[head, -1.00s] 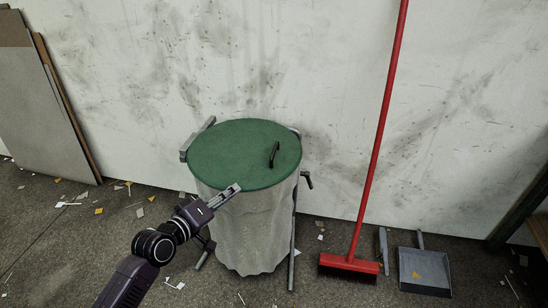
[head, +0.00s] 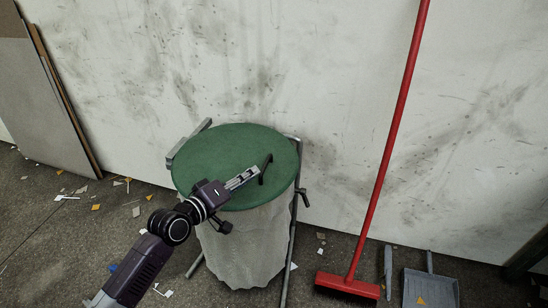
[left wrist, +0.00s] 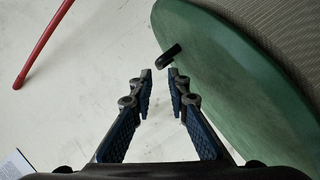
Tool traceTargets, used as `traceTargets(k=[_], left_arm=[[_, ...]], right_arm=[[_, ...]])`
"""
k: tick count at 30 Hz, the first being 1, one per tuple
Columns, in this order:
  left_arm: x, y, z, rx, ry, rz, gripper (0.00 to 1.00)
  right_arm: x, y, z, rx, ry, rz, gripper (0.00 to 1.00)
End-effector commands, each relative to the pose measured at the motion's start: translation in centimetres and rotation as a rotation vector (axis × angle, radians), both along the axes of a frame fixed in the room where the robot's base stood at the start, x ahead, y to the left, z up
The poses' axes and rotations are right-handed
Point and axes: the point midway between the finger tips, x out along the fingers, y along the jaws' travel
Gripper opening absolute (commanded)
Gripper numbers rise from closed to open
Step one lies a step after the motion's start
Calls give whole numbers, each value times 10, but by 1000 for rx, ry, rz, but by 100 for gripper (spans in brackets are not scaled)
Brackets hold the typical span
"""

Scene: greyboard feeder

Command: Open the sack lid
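The sack lid (head: 215,150) is a round green disc, lying closed on top of a pale sack (head: 245,245) in a metal-framed stand. Its black handle (head: 265,168) stands up near the lid's right side. My left gripper (head: 250,175) is over the lid with its fingertips close to the handle. In the left wrist view, the left gripper (left wrist: 160,75) is open, its two fingers apart with nothing between them. The handle (left wrist: 168,55) is just beyond the fingertips, slightly to the right, beside the green lid (left wrist: 225,85). My right gripper is not in view.
A red broom (head: 385,170) leans on the wall at the right, with a grey dustpan (head: 430,288) near it. Boards (head: 40,95) lean on the wall at the left. Paper scraps litter the floor. The stained wall (head: 300,60) is close behind the stand.

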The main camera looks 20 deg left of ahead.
Motion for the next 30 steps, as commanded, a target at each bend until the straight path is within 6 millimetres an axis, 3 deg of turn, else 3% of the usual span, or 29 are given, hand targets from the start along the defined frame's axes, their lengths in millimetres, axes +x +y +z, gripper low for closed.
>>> traceTargets(k=[5, 18, 29, 30], left_arm=[[11, -4, -3, -1, -2, 1, 16], [66, -25, -16, -1, -1, 1, 16], [71, -27, -17, 0, 1, 1, 16], [71, -27, -17, 0, 1, 1, 12]], right_arm=[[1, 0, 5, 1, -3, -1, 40], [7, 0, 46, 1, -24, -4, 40], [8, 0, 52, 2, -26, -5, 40], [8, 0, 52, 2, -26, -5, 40]])
